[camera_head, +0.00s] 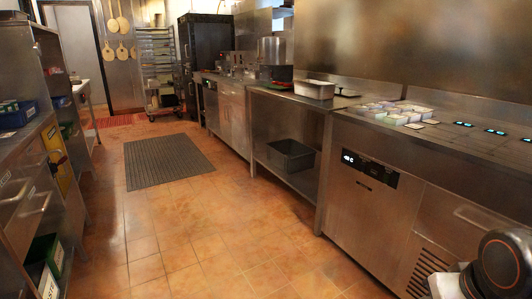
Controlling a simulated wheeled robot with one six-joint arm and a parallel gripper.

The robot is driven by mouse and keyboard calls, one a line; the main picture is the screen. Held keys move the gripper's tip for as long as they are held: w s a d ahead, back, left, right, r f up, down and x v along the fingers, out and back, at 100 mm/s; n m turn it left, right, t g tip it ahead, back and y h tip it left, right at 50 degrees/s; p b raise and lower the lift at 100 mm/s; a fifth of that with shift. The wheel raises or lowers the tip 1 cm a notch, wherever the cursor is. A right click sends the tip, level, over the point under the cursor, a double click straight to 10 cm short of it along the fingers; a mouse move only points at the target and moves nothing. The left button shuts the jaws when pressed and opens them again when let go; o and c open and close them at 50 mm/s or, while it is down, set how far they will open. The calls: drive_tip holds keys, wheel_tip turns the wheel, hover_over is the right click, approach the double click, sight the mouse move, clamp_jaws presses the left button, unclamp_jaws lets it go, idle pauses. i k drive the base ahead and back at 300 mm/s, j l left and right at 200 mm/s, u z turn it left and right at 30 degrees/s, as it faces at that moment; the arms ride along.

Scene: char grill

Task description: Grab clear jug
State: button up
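I cannot make out a clear jug anywhere in this view. Small items on the far part of the right counter are too small to tell apart. My gripper is not in view. A dark rounded part with an orange ring, likely a joint of my arm, shows at the bottom right corner.
Steel counters (432,148) line the right, with several small containers (404,113), a metal pan (314,89) and a dark bin (291,155) on a lower shelf. Shelving (38,165) stands left. The tiled floor (205,250) between is open, with a dark mat (168,161). A rack (158,68) stands far back.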

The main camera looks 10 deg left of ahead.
sight(238, 71)
drive_tip(key=i+j+u, duration=0.2)
drive_tip(key=i+u, duration=0.2)
drive_tip(key=i, duration=0.15)
drive_tip(key=i+u, duration=0.4)
drive_tip(key=i, duration=0.2)
drive_tip(key=i+l+u, duration=0.15)
drive_tip(key=i+u, duration=0.25)
drive_tip(key=i, duration=6.95)
drive_tip(key=i+j+z, duration=0.1)
drive_tip(key=i, duration=0.45)
drive_tip(key=i+j, duration=0.15)
drive_tip(key=i, duration=0.45)
drive_tip(key=i+j+z, duration=0.15)
drive_tip(key=i, duration=0.4)
drive_tip(key=i+z, duration=0.3)
drive_tip(key=z, duration=0.15)
drive_tip(key=i+j+z, duration=0.2)
drive_tip(key=z, duration=0.25)
drive_tip(key=i+j+z, duration=0.3)
drive_tip(key=z, duration=0.15)
drive_tip(key=i+j+z, duration=0.25)
drive_tip(key=z, duration=0.2)
drive_tip(key=i+j+z, duration=0.2)
drive_tip(key=z, duration=0.25)
drive_tip(key=i+j+z, duration=0.15)
drive_tip(key=j+z, duration=0.25)
drive_tip(key=i+j+z, duration=0.1)
drive_tip(key=j+z, duration=0.8)
drive_tip(key=i+l, duration=0.05)
drive_tip(key=l, duration=0.05)
